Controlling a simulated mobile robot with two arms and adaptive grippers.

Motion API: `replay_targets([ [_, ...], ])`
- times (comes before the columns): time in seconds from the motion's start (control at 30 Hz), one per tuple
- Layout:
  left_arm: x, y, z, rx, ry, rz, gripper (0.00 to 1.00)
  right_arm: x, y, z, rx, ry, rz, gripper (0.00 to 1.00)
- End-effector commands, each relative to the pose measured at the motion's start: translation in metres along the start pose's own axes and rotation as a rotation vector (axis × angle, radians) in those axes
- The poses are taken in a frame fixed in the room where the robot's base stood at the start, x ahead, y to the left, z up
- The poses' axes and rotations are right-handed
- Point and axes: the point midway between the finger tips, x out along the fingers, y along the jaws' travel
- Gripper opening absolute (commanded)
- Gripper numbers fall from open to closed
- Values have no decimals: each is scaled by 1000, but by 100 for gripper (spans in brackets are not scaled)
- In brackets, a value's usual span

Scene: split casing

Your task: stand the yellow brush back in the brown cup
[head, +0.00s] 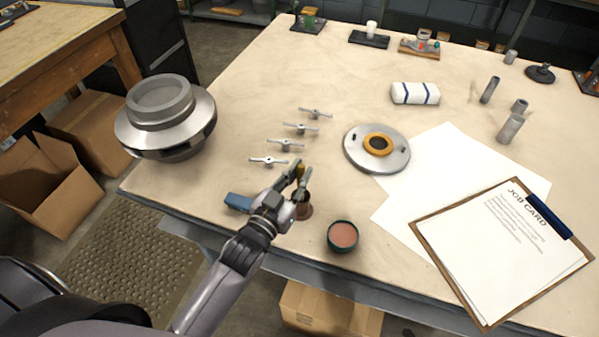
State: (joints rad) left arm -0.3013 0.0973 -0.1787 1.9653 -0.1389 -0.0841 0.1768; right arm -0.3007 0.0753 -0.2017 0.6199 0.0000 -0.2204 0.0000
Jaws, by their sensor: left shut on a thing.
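My left gripper (300,177) is shut on the yellow brush (300,168), near the front edge of the workbench. Only a small yellow part of the brush shows between the fingers. The brown cup (304,212) stands on the bench just under and behind the gripper, partly hidden by it. I cannot tell whether the lower end of the brush is inside the cup or above it. My right gripper is not in view.
A blue block (238,202) lies left of the gripper. A dark tub with reddish contents (342,236) stands to the right. Several winged metal pieces (286,145) and a metal disc (362,160) lie behind. A clipboard (502,250) lies at right.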

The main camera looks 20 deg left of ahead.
Motion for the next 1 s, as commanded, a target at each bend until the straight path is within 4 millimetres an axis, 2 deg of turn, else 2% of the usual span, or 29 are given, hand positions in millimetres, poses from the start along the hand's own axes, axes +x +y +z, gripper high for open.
replay_targets([
  [0.17, 0, 0, 0, 0, 0, 0, 0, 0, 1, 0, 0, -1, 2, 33],
  [0.2, 0, 0, 0, 0, 0, 0, 17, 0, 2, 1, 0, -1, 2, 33],
  [0.53, 0, 0, 0, 0, 0, 0, 38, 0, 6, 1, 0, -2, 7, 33],
  [0.83, -1, 0, 0, 0, -1, 0, 38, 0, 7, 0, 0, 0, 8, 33],
  [1.0, -18, 0, 2, -1, -4, 0, 38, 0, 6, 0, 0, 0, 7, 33],
])
